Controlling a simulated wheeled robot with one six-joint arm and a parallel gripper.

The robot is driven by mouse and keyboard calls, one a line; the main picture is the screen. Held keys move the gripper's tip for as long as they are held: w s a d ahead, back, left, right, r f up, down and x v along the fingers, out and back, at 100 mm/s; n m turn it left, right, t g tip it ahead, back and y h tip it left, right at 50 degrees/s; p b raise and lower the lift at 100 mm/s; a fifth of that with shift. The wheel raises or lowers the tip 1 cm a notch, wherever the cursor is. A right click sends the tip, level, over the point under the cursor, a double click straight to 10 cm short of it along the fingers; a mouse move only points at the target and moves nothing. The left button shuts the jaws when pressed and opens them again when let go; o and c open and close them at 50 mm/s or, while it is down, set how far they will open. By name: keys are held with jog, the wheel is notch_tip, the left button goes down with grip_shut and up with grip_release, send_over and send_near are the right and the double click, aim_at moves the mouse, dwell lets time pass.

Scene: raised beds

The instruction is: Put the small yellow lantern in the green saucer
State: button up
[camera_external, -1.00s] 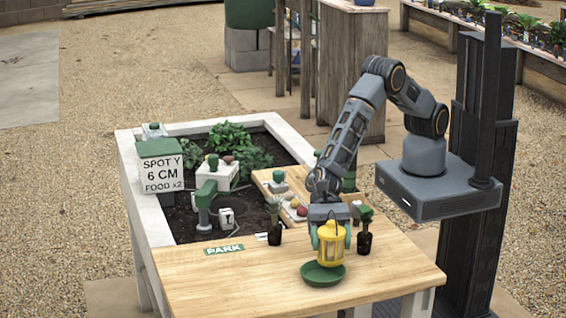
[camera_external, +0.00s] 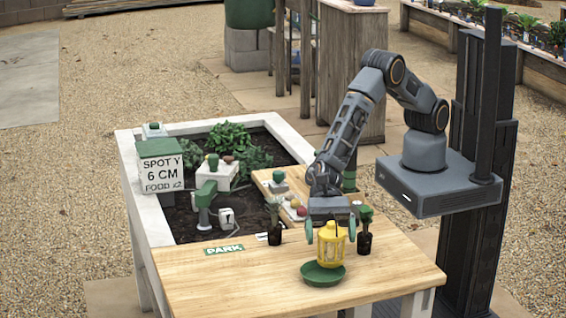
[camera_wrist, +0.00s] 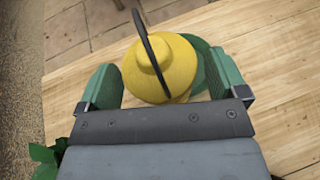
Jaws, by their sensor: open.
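The small yellow lantern (camera_external: 331,246) appears to stand upright in the green saucer (camera_external: 322,279), towards its back side. Its base is partly hidden by the saucer's rim. My gripper (camera_external: 331,230) is open around the lantern's upper part, with one green finger on each side. In the wrist view, the lantern's yellow top (camera_wrist: 150,68) and dark handle lie between the spread fingers, with gaps on both sides. Part of the saucer (camera_wrist: 207,62) shows to the right of the lantern; the lantern's base is hidden there.
A green PARK label (camera_external: 224,249) lies on the wooden tabletop (camera_external: 210,285). The table's front left is clear.

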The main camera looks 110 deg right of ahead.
jog(key=d+r+m+t+h+b, duration=0.1)
jog(key=d+r+m+t+h, duration=0.5)
jog(key=d+m, duration=0.8)
jog(key=d+r+m+t+h, duration=0.1)
jog(key=d+r+m+h, duration=0.3)
jog(key=d+r+m, duration=0.95)
jog(key=s+d+f+m+g+h, duration=0.2)
jog(key=s+d+f+m+h, duration=0.25)
jog(key=s+d+m, duration=0.55)
jog(key=s+d+f+m+g+y, duration=0.1)
jog(key=s+m+g, duration=0.4)
jog(key=s+m, duration=0.8)
jog(key=shift+s+d+f+y, duration=0.25)
jog(key=shift+d+f+y, duration=0.1)
jog(key=shift+d+f, duration=0.5)
jog(key=shift+m, duration=0.25)
